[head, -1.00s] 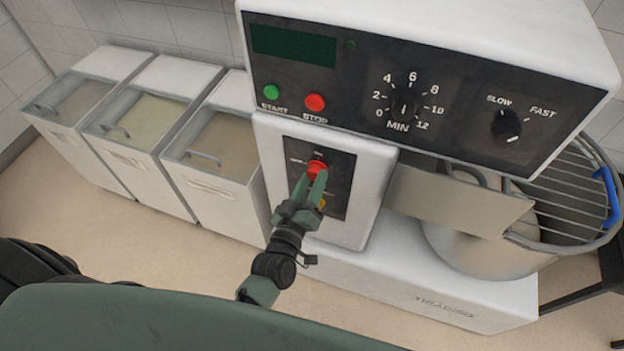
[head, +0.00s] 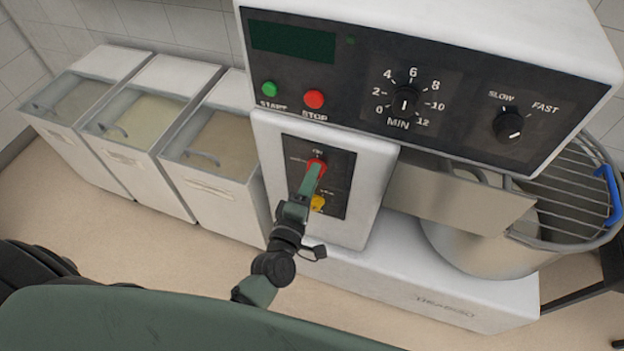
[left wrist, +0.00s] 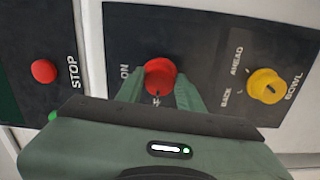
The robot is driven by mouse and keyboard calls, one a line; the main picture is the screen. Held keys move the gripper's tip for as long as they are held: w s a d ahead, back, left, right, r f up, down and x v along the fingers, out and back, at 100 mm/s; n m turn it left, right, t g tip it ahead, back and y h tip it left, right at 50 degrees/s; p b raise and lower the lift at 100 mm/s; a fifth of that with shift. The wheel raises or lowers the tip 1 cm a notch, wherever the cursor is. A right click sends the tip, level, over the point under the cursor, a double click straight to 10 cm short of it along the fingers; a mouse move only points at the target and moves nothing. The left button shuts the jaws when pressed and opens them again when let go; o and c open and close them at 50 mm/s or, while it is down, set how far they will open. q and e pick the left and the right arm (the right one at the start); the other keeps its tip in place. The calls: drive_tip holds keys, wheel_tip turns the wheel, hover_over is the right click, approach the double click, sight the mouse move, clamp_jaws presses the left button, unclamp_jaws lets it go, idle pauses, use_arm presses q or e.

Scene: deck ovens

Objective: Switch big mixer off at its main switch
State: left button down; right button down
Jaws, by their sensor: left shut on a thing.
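The big mixer (head: 430,45) has a main switch, a red rotary knob (head: 318,163), on a black plate below its control panel. My left gripper (head: 312,178) is shut on this red knob, and its fingers cover part of it. In the left wrist view the red knob (left wrist: 160,76) sits between the two green fingertips (left wrist: 160,90). An "ON" label shows beside it; the other label is partly hidden by the gripper. My right gripper is not in view.
A yellow bowl knob (head: 317,203) is just below the red knob. The green start button (head: 269,89), red stop button (head: 314,99), timer dial (head: 404,103) and speed knob (head: 508,126) are above. Lidded bins (head: 215,175) stand left; a guarded bowl (head: 470,240) is right.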

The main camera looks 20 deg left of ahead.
use_arm(q)
drive_tip(key=shift+n, duration=0.6)
drive_tip(key=c, duration=0.9)
unclamp_jaws()
drive_tip(key=s+b, duration=0.1)
drive_tip(key=s, duration=0.7)
drive_tip(key=shift+a+b, duration=0.15)
drive_tip(key=shift+b, duration=0.25)
